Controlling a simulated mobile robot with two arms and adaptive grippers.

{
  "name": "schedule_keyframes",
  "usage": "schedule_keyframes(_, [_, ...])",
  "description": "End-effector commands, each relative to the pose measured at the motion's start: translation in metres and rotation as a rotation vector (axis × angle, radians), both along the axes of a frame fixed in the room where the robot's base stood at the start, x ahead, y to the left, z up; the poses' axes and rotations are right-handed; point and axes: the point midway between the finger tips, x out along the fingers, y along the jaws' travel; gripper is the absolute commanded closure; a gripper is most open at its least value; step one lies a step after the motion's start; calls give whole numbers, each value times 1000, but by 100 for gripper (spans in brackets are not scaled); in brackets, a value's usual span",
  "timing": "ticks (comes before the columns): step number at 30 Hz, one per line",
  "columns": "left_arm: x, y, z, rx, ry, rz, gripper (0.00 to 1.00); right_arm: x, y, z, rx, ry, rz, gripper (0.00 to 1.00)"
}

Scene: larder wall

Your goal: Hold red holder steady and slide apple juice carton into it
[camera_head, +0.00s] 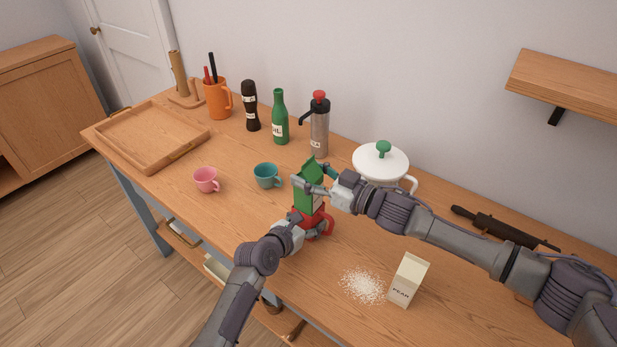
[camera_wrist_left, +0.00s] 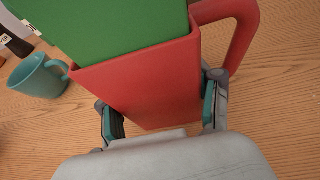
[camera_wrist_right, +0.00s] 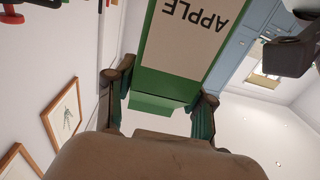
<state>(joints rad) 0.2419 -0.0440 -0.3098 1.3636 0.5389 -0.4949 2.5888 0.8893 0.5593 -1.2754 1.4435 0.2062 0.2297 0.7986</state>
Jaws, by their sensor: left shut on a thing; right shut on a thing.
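The red holder (camera_head: 322,223) stands on the table in the head view, its handle to the right. My left gripper (camera_head: 297,229) is shut on it; in the left wrist view the fingers lie on both sides of the red holder (camera_wrist_left: 145,85). The green apple juice carton (camera_head: 309,190) is upright with its lower part inside the holder. My right gripper (camera_head: 318,181) is shut on the carton's upper part. In the right wrist view the carton (camera_wrist_right: 180,50) shows a white label reading APPLE. The holder's inner bottom is hidden.
A teal cup (camera_head: 266,175) and a pink cup (camera_head: 205,180) stand left of the holder. A white lidded pot (camera_head: 375,166) is behind. A pear carton (camera_head: 409,280) stands beside spilled white grains (camera_head: 362,286) at front right. A wooden tray (camera_head: 150,140) lies far left.

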Motion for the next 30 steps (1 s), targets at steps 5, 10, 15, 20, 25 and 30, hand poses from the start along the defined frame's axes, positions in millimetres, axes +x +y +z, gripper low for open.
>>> schedule_keyframes(5, [0, 0, -2, 1, 4, 0, 72, -1, 2, 8, 5, 0, 5, 100])
schedule_keyframes(10, [0, 0, -2, 1, 4, 0, 72, -2, 2, 11, 6, 1, 5, 100])
schedule_keyframes(15, [0, 0, -2, 1, 4, 0, 72, -2, 2, 11, 6, 1, 5, 100])
schedule_keyframes(20, [0, 0, -2, 1, 4, 0, 72, -1, 2, 11, 6, 1, 5, 100])
schedule_keyframes(25, [0, 0, -2, 1, 4, -1, 72, -1, 2, 11, 9, 1, 4, 100])
schedule_keyframes(30, [-1, 0, -1, 1, 3, -1, 72, 1, 2, 11, 13, -1, 4, 100])
